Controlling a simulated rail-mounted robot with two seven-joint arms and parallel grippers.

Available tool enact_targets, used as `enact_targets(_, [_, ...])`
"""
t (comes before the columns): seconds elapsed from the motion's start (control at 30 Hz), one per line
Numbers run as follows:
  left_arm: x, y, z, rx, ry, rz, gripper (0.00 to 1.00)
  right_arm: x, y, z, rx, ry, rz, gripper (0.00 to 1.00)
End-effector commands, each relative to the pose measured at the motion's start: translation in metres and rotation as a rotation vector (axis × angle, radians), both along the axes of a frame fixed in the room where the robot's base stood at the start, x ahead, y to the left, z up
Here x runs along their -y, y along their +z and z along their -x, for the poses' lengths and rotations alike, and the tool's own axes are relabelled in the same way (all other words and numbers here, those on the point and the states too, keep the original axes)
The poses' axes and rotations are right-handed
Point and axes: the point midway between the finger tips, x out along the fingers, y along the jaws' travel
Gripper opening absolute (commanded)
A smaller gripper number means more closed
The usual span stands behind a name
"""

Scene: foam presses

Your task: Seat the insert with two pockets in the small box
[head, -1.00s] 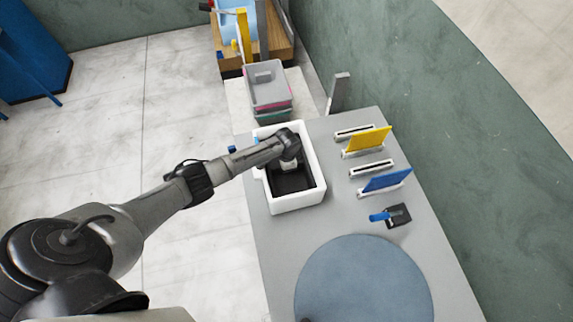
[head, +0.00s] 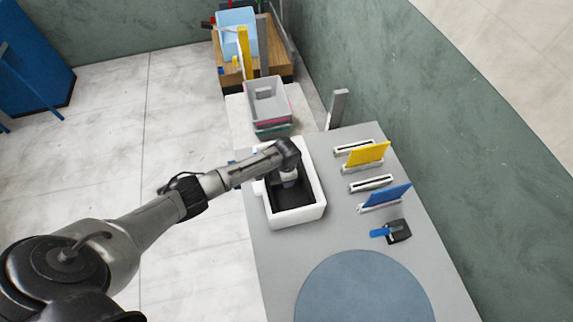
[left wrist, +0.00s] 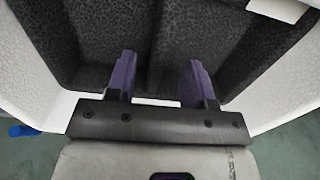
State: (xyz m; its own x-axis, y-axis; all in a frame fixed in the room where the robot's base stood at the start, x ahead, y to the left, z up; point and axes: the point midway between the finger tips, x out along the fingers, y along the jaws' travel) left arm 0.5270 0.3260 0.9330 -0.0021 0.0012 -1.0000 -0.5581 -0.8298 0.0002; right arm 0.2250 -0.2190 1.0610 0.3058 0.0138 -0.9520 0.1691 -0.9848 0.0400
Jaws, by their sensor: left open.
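The small white box (head: 306,213) stands open on the grey table, left of the slotted holders. The dark foam insert (head: 294,193) lies inside its walls; how deep it sits is hard to tell. In the left wrist view the insert (left wrist: 95,35) is black and textured, with recesses parted by a raised strip, and the white box wall (left wrist: 30,75) runs beside it. My left gripper (left wrist: 159,80) is open, its two purple fingers apart and pointing down at the insert near one box wall.
Stacked grey bins (head: 268,103) stand behind the box. To the right are slotted holders with a yellow panel (head: 368,154) and a blue panel (head: 385,197), and a black block with a blue handle (head: 398,231). A round blue-grey mat (head: 364,290) lies in front.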

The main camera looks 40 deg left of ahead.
Motion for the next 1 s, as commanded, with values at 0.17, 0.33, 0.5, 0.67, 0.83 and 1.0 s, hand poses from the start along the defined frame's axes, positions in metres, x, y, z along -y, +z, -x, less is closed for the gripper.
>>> enact_targets(0.17, [-0.001,0.039,-0.001,0.004,-0.001,0.000,0.48,0.000,0.004,0.000,0.000,0.000,0.000,0.43])
enact_targets(0.33, [0.000,0.068,-0.001,0.003,0.000,-0.001,0.48,-0.001,0.005,0.000,0.001,-0.002,-0.003,0.43])
enact_targets(0.5, [0.000,0.088,-0.001,0.002,0.000,0.000,0.48,-0.002,0.005,0.000,0.000,-0.004,-0.007,0.43])
enact_targets(0.67, [0.000,0.098,-0.001,0.001,0.001,0.000,0.48,-0.003,0.005,0.000,0.000,-0.007,-0.011,0.43])
enact_targets(0.83, [0.000,0.101,0.000,0.001,0.000,-0.001,0.48,-0.003,0.005,0.000,0.000,-0.007,-0.011,0.43])
enact_targets(1.0, [0.000,0.101,0.000,0.001,0.000,-0.001,0.48,-0.003,0.005,0.000,0.000,-0.007,-0.011,0.43])
